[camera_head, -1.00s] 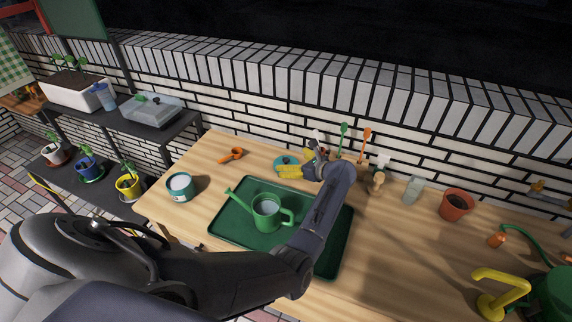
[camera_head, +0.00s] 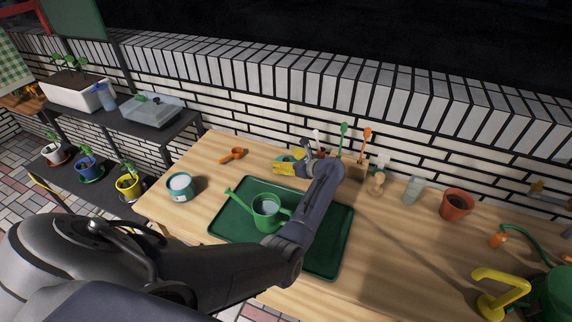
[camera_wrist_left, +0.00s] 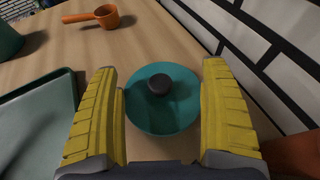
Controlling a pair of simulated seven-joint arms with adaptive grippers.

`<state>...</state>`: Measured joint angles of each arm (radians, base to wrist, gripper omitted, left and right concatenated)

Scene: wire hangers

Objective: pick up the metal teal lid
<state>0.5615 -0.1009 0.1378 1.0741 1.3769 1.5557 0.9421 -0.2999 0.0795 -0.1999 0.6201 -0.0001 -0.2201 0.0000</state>
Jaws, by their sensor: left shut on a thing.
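The teal lid (camera_wrist_left: 162,115) is a round disc with a dark knob. In the left wrist view it lies between the two yellow fingers of my left gripper (camera_wrist_left: 160,72), which are shut on its sides. In the head view my left gripper (camera_head: 284,164) is at the back of the wooden table and hides part of the lid. I cannot tell whether the lid is clear of the tabletop. My right gripper is not in view.
A green tray (camera_head: 232,228) with a green watering can (camera_head: 266,207) is in front. A teal-white tin (camera_head: 181,186) stands left, an orange scoop (camera_head: 234,154) behind it. Upright tools (camera_head: 343,140) and a terracotta pot (camera_head: 456,204) are right, along the brick wall.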

